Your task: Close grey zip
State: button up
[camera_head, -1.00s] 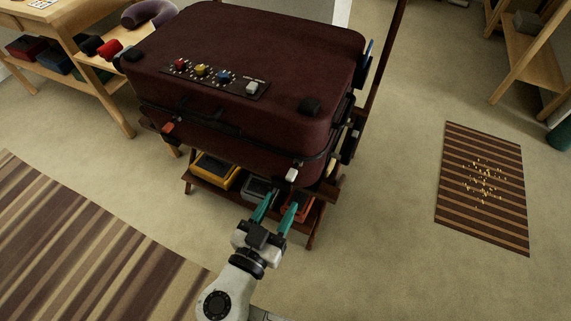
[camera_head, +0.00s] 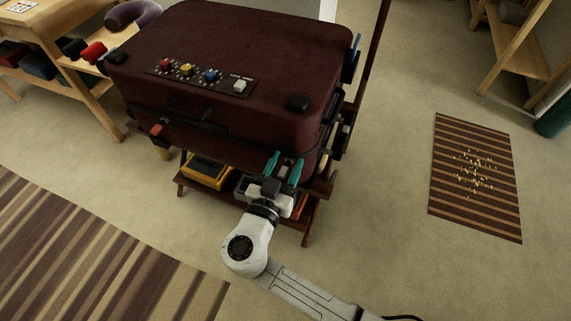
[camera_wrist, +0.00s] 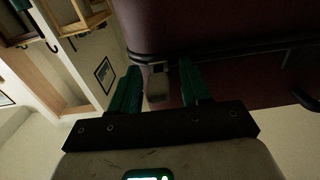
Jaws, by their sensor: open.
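The dark red suitcase (camera_head: 230,60) lies shut on a dark wooden stand, with a black seam band around its side. The grey zip pull (camera_wrist: 157,86) hangs from that band near the suitcase's front right corner. My gripper (camera_head: 284,167) is in front of that corner, its teal fingers open. In the wrist view, the gripper (camera_wrist: 160,70) has one finger on each side of the grey pull, with gaps showing. In the head view the fingers partly hide the pull.
An orange-red zip pull (camera_head: 156,130) sits on the front left of the band. A yellow case (camera_head: 206,172) rests on the stand's lower shelf (camera_head: 226,189). A wooden shelf unit stands left. The floor right of the stand is clear up to a striped mat (camera_head: 475,180).

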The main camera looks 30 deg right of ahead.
grip_shut()
dwell(0.4)
